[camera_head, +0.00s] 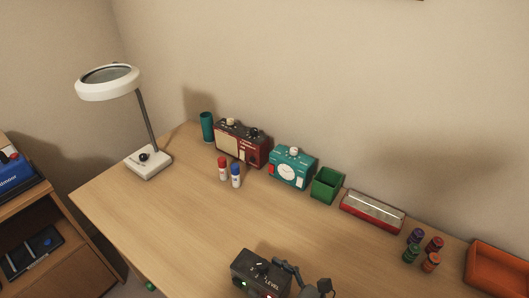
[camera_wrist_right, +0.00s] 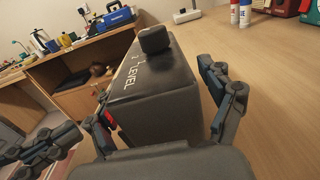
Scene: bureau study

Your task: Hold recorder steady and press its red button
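The recorder, a dark box marked "LEVEL" (camera_head: 258,268), is at the near edge of the desk, cut off by the bottom of the head view. It has a green light and a red spot on its front. In the right wrist view, its top (camera_wrist_right: 150,80) has a black knob, and a red piece shows on its left face.
Along the wall are a red radio (camera_head: 243,143), a teal timer (camera_head: 291,167), a green bin (camera_head: 327,185) and a red-and-silver case (camera_head: 372,211). Two markers (camera_head: 229,172) stand in front. A lamp (camera_head: 148,163) stands at the left. The desk's middle is clear.

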